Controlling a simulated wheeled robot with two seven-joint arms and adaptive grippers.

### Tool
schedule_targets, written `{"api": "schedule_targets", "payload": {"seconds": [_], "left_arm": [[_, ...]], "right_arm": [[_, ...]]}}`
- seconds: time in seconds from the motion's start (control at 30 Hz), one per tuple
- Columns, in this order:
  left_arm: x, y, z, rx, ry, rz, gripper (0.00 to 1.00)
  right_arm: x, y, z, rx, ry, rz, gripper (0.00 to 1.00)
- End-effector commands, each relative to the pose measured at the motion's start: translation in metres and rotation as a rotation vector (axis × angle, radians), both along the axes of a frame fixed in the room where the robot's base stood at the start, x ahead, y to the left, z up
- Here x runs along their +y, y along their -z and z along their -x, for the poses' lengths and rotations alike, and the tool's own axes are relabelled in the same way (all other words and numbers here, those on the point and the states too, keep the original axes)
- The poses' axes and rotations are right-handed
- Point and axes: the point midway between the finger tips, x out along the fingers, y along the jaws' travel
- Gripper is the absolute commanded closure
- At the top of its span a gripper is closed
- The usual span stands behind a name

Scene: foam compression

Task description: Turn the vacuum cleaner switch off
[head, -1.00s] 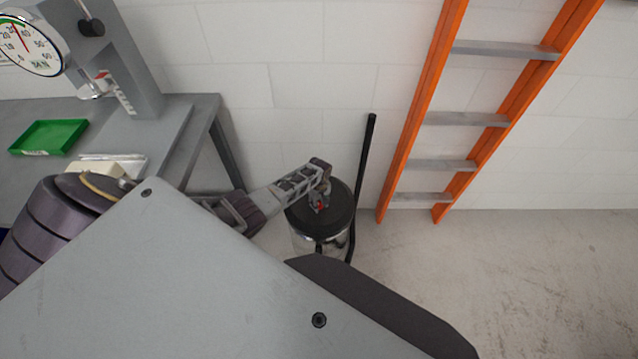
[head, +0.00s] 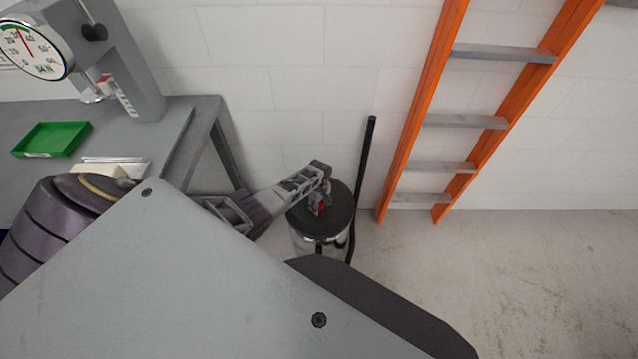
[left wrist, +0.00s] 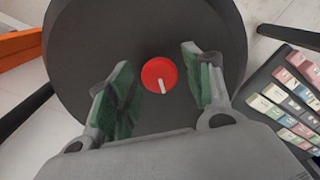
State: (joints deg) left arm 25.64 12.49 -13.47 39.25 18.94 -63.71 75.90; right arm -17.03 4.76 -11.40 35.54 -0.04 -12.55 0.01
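The vacuum cleaner (head: 321,238) stands on the floor by the wall, a shiny canister with a dark round lid. Its switch is a red round knob with a white pointer mark, seen in the left wrist view (left wrist: 160,75) on the dark lid (left wrist: 85,30). My left gripper (head: 321,190) is over the lid; in the left wrist view its two green-padded fingers (left wrist: 155,85) are spread apart, one on each side of the knob. A clear gap shows between the knob and each finger in the picture; the height above it is hard to tell. My right gripper is not seen.
A black tube (head: 364,165) stands upright right behind the vacuum. An orange ladder (head: 424,110) leans on the wall to the right. A grey table (head: 190,140) with a press and a green tray (head: 52,138) is at left. Floor at right is clear.

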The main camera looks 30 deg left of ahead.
Motion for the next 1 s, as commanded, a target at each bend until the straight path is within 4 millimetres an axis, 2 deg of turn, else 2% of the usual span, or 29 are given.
{"api": "schedule_targets", "payload": {"seconds": [0.3, 0.57, 1.0], "left_arm": [[0.000, 0.000, 0.000, -0.001, 0.001, -0.001, 0.43], [0.000, -0.003, 0.000, 0.000, 0.001, 0.000, 0.43], [0.000, -0.025, 0.000, -0.001, 0.002, 0.000, 0.43]], "right_arm": [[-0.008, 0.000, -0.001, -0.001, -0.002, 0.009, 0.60], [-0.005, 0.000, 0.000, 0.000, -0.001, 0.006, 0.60], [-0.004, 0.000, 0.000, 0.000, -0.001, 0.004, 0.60]]}}
